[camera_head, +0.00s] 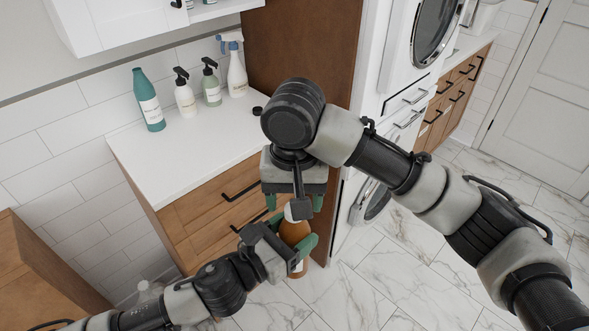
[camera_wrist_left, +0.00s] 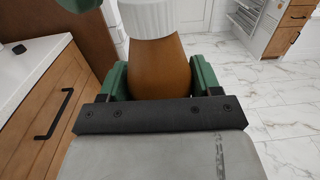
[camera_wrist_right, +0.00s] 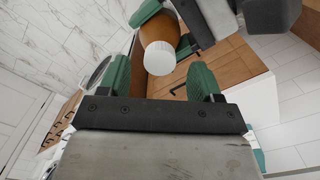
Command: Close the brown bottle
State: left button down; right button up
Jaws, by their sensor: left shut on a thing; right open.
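The brown bottle (camera_head: 297,266) is upright in front of the cabinet, and my left gripper (camera_head: 296,241) is shut around its body. The left wrist view shows the brown bottle (camera_wrist_left: 160,68) between the green fingers, with a ribbed white cap (camera_wrist_left: 150,18) at its top. My right gripper (camera_head: 294,203) points down just above the bottle and is open. In the right wrist view the white cap (camera_wrist_right: 159,58) lies between and just beyond the open fingers, with no clear contact. I cannot tell how tightly the cap sits on the neck.
A white counter (camera_head: 150,165) over wooden drawers is behind the grippers. A teal bottle (camera_head: 148,100), two pump bottles, a spray bottle (camera_head: 236,70) and a small black round object (camera_head: 257,111) stand on it. White machines (camera_head: 395,90) are at right.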

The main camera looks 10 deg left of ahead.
notch_tip(320, 180, up, 10)
dwell(0.3)
jog(key=shift+f, duration=0.1)
dwell(0.4)
